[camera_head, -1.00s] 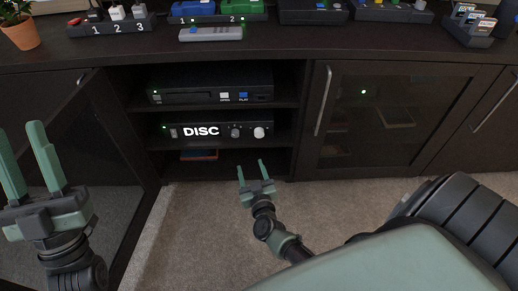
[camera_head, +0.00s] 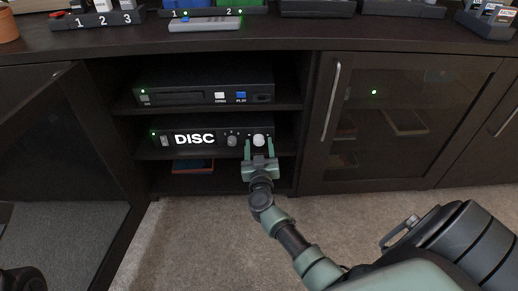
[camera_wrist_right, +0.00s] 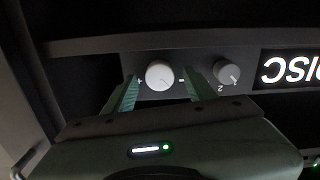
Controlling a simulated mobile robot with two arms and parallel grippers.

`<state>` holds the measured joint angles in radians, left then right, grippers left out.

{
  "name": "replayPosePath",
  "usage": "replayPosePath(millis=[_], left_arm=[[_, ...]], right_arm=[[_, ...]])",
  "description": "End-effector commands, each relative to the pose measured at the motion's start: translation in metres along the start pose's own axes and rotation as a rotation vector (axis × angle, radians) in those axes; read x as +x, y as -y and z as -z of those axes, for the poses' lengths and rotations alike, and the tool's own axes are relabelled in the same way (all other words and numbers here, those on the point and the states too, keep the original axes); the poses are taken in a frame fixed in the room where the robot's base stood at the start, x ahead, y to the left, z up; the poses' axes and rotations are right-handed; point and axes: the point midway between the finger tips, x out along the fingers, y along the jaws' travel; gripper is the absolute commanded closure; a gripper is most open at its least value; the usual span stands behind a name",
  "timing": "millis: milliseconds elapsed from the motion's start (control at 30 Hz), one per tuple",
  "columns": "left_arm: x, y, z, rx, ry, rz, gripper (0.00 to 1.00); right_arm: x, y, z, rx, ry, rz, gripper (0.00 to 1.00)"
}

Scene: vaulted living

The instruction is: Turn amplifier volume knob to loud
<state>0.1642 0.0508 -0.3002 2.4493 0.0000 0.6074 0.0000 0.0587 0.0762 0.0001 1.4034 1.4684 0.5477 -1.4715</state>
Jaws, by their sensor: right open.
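The amplifier (camera_head: 168,139) is the black unit with a lit DISC display on the middle shelf of the open cabinet. Its white volume knob (camera_head: 258,140) is at the right of the front panel. In the right wrist view the knob (camera_wrist_right: 159,74) lies between "+" and "-" marks. A smaller grey knob (camera_head: 232,141) is beside it; it also shows in the wrist view (camera_wrist_right: 227,71). My right gripper (camera_head: 259,146) is open, with one finger on each side of the white knob and gaps visible. Whether the fingertips reach past its face is unclear.
A player (camera_head: 205,94) with PLAY buttons sits on the shelf above. A flat item (camera_head: 193,166) lies on the lower shelf. The open cabinet door (camera_head: 75,150) stands at left, a closed glass door (camera_head: 400,125) at right. A remote (camera_head: 205,24) lies on top.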

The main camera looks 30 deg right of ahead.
Motion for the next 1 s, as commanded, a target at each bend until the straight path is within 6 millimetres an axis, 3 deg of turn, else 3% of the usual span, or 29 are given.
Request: replayPosePath(millis=[267,467,767,1000], left_arm=[[0.0011,-0.0001,0.0001,0.000,-0.002,-0.001,0.64],[0.0011,-0.0002,0.0002,0.000,-0.002,-0.001,0.64],[0.0034,0.0000,0.0009,0.000,-0.006,-0.001,0.64],[0.0030,0.0017,-0.0010,-0.003,0.013,0.010,0.64]], right_arm=[[0.0022,-0.0001,0.0005,-0.001,0.000,0.001,0.44],[0.0020,0.0000,0.0003,-0.001,0.000,0.001,1.00],[0.0017,0.0000,0.0005,0.025,0.001,0.001,1.00],[0.0015,-0.0002,0.0017,0.145,0.002,0.003,1.00]])
